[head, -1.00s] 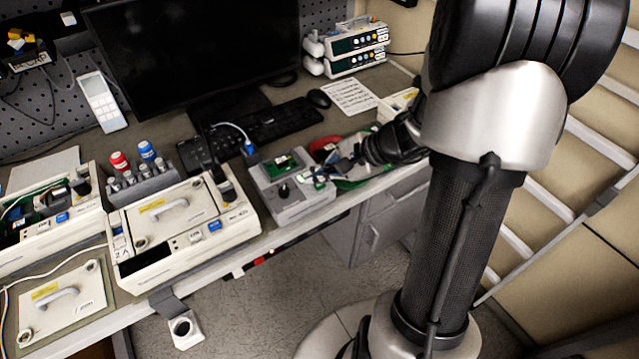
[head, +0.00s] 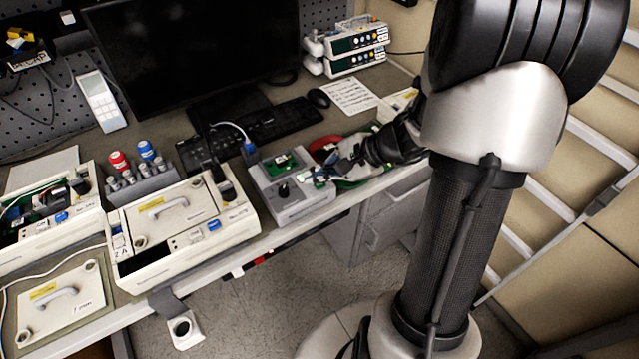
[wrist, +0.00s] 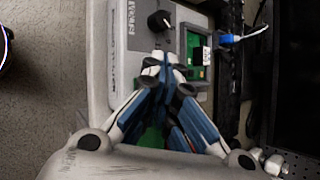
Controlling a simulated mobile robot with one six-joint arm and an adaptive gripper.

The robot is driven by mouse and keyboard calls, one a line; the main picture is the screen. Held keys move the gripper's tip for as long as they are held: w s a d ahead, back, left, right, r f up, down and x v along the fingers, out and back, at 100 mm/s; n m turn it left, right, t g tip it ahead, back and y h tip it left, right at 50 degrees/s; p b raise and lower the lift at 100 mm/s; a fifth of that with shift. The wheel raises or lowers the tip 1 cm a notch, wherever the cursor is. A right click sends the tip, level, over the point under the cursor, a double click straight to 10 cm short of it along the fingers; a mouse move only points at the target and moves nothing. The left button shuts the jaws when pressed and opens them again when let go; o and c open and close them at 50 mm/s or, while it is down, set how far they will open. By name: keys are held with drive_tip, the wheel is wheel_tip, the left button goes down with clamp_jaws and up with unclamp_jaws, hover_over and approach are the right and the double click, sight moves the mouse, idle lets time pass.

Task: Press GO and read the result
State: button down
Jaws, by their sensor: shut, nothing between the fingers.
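A grey tester box (head: 303,209) stands near the front edge of the bench, with a black knob (head: 284,190) and a green board (head: 281,161) in its top recess. The wrist view also shows the tester (wrist: 120,70), the knob (wrist: 160,21) and the green board with a small white label (wrist: 206,54). My gripper (head: 322,177) is shut and empty at the tester's right end. In the wrist view its fingertips (wrist: 165,62) are over the tester face, just below the knob. I cannot tell whether they touch it. No GO button is distinguishable, and no result is readable.
A blue plug with a white cable (head: 249,148) is at the tester's back. An open pump housing (head: 190,255) stands to its left. Keyboard (head: 265,125), monitor (head: 200,50) and stacked pumps (head: 355,50) are behind. A red item (head: 322,145) lies close behind my gripper.

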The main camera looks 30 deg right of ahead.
sight(319, 187)
drive_tip(key=shift+f, duration=0.25)
drive_tip(key=shift+f+b, duration=0.4)
drive_tip(key=shift+b, duration=0.1)
idle(0.5)
drive_tip(key=shift+r, duration=0.1)
drive_tip(key=shift+r+p, duration=0.6)
drive_tip(key=shift+r, duration=0.1)
drive_tip(key=shift+r, duration=0.1)
wheel_tip(319, 187, up, 5)
drive_tip(key=p, duration=0.4)
idle(0.7)
